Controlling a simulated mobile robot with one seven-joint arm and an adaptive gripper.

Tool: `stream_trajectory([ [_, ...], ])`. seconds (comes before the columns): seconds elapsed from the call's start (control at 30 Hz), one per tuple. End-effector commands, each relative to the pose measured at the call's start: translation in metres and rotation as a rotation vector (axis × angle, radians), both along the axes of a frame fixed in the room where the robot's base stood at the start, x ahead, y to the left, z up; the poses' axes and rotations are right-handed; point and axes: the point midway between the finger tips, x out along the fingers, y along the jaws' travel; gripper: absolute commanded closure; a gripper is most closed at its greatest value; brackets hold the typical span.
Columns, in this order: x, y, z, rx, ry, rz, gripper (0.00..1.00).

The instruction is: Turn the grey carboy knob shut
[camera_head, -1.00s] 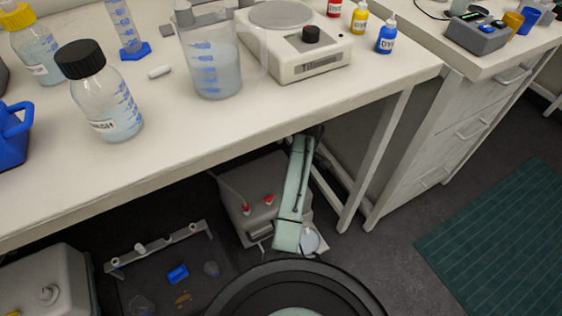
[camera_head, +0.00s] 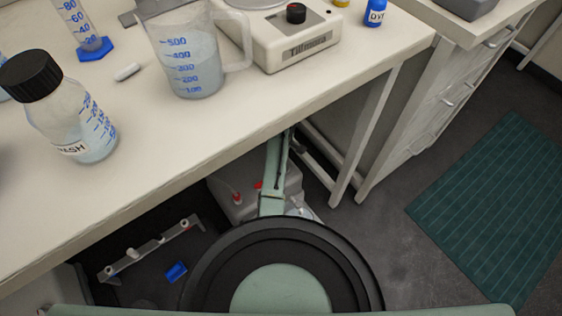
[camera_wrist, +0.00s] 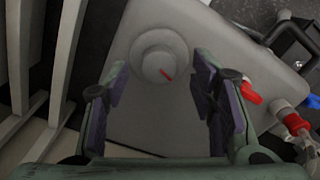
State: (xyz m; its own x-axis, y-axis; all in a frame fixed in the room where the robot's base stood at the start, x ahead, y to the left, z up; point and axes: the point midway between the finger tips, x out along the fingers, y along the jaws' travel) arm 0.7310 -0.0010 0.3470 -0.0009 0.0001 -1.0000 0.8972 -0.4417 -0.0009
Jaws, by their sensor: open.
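A round, pale grey knob (camera_wrist: 160,56) with a red pointer mark sits on a grey body (camera_wrist: 160,125) in the wrist view. The mark slants toward the lower right. My gripper (camera_wrist: 159,76) is open, with one finger on each side just below the knob in the picture. I cannot tell whether either finger touches it. In the head view, a grey container (camera_head: 228,207) with red fittings stands on the floor under the bench, partly behind my arm. The knob and my gripper cannot be made out there.
Red connectors (camera_wrist: 250,93) and a black handle (camera_wrist: 292,40) lie right of the knob. The bench top (camera_head: 215,125) overhangs my arm. A rail (camera_head: 150,250) and blue piece (camera_head: 176,272) are on the floor at left. The green mat (camera_head: 490,210) at right is clear.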

Motion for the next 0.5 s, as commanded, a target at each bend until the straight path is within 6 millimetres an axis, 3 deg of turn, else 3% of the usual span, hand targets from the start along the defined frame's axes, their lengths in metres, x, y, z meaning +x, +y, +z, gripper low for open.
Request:
stream_trajectory([
  [0.2, 0.000, 0.000, -0.016, 0.000, 0.000, 0.001, 0.49],
  [0.5, 0.000, 0.000, -0.017, 0.000, -0.001, 0.001, 0.51],
])
